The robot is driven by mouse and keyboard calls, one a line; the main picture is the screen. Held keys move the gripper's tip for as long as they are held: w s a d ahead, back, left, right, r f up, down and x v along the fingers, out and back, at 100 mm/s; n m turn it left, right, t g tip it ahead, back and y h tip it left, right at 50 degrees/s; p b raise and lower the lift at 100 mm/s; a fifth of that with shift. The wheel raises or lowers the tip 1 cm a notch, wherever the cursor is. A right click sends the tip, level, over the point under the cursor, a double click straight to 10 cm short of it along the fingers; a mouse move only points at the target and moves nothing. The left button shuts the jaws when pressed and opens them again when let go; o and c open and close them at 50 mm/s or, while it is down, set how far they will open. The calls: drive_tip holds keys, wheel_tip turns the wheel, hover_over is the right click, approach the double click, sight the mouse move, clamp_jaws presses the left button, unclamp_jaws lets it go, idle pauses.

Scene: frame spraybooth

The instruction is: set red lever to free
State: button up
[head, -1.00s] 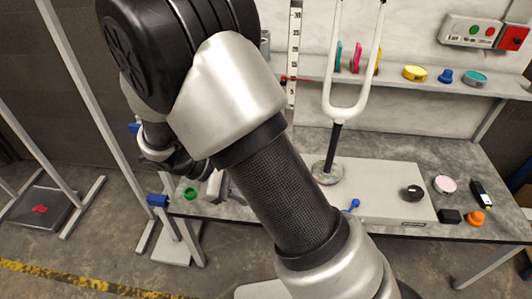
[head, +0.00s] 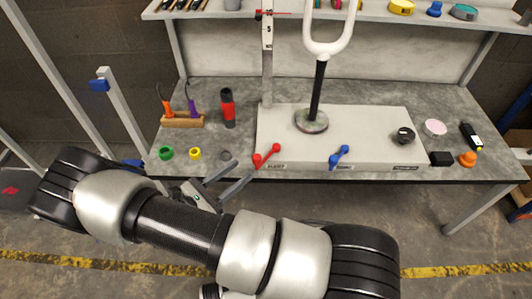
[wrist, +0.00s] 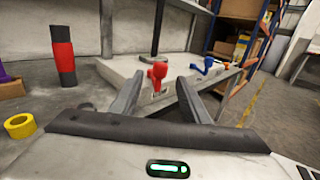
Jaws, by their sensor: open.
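The red lever (head: 266,155) is on the front left edge of the pale base block (head: 380,130). In the head view it slants up to the right, above a small label too small to read. In the wrist view the red lever (wrist: 157,74) appears straight ahead, between the two fingers and beyond them. My gripper (head: 240,173) is open and empty, just left of and in front of the lever, apart from it. Its fingers also show in the wrist view (wrist: 161,84). A blue lever (head: 339,156) sits further right on the same edge.
A grey ring (head: 225,155), yellow ring (head: 195,154) and green ring (head: 166,153) lie left of the block. A red and black cylinder (head: 228,107) stands behind them. A black knob (head: 403,136) is on the block's right. A dark post with a white fork (head: 328,45) rises from the block.

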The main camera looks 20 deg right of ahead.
drive_tip(key=b+x, duration=0.1)
drive_tip(key=x, duration=1.1)
drive_tip(key=shift+c, duration=0.3)
clamp_jaws()
